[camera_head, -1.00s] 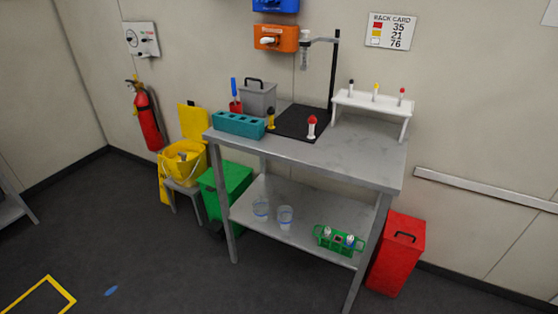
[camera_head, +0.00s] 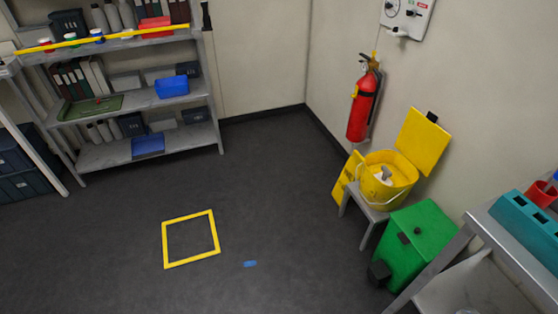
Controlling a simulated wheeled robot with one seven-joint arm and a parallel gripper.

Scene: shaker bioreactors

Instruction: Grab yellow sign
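Two flat yellow pieces show near the right wall, and I cannot tell for sure which is the sign. One yellow panel (camera_head: 422,143) stands tilted behind the yellow bucket (camera_head: 402,195), with a small black part at its top edge. The other yellow board (camera_head: 346,177) is low down at the left of the bucket, partly hidden by the bucket and the stool. The bucket sits on a small grey stool (camera_head: 366,208) and has something pale in it. My gripper is not in view.
A green pedal bin (camera_head: 415,245) stands between the stool and a metal table (camera_head: 497,231) at the right. A red extinguisher (camera_head: 363,105) hangs above. Shelves (camera_head: 150,103) stand at the back left.

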